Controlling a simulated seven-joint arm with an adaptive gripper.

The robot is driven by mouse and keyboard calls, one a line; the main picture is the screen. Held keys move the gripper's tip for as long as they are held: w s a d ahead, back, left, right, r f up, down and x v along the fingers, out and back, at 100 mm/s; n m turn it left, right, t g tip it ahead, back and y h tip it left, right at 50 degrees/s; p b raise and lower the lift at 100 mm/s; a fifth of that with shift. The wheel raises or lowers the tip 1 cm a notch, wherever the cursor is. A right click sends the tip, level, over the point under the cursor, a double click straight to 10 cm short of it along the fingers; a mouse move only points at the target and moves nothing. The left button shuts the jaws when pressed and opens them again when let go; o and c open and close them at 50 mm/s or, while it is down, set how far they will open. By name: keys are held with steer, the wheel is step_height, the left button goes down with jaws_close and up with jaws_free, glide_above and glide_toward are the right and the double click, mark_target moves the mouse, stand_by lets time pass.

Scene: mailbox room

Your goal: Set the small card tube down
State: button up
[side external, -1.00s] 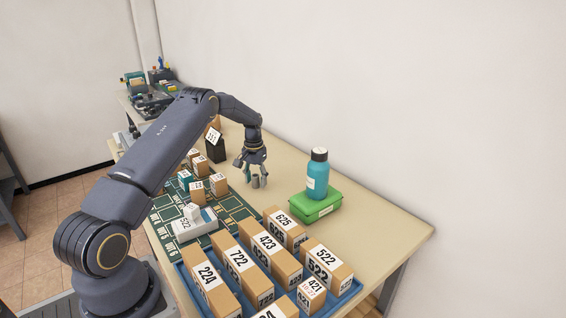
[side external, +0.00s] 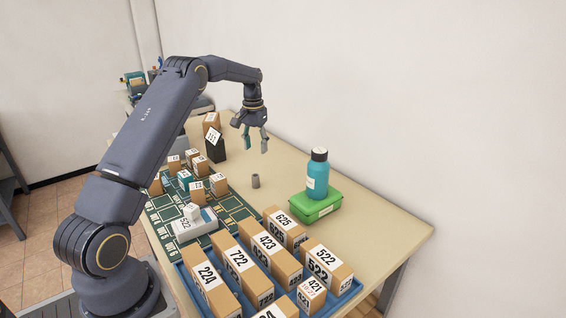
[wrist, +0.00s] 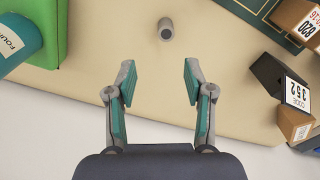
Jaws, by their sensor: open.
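The small card tube (side external: 255,181) is a short grey-brown cylinder standing upright on the bare tabletop. It lies between the green mat and the green box. The tube also shows in the wrist view (wrist: 166,29), near the top centre and beyond my fingertips. My gripper (side external: 250,143) hangs above the table, behind and higher than the tube and apart from it. In the wrist view my gripper (wrist: 157,78) has its two teal-padded fingers spread wide with nothing between them.
A teal bottle (side external: 317,175) stands on a green box (side external: 313,207) to the right. A green mat (side external: 234,215) with several small parcels lies left. A blue tray (side external: 351,292) of numbered boxes is in front. A dark box (side external: 215,147) stands behind. Table (side external: 385,222) is clear at right.

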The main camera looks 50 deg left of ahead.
steer(key=s+d+r+m+t, duration=0.1)
steer(key=s+d+r, duration=0.4)
steer(key=d+r, duration=0.45)
steer(key=s+d+r+m+t, duration=0.2)
steer(key=s+d+r, duration=0.3)
steer(key=d+r, duration=0.4)
steer(key=s+d+f+m+t, duration=0.1)
steer(key=s+d+f, duration=0.1)
steer(key=s+d, duration=0.3)
steer(key=s+d+f+m+t, duration=0.1)
steer(key=s+d, duration=0.5)
steer(key=s, duration=0.6)
steer(key=shift+s+d+f, duration=0.25)
steer(key=shift+s+f, duration=0.1)
steer(key=shift+f, duration=0.2)
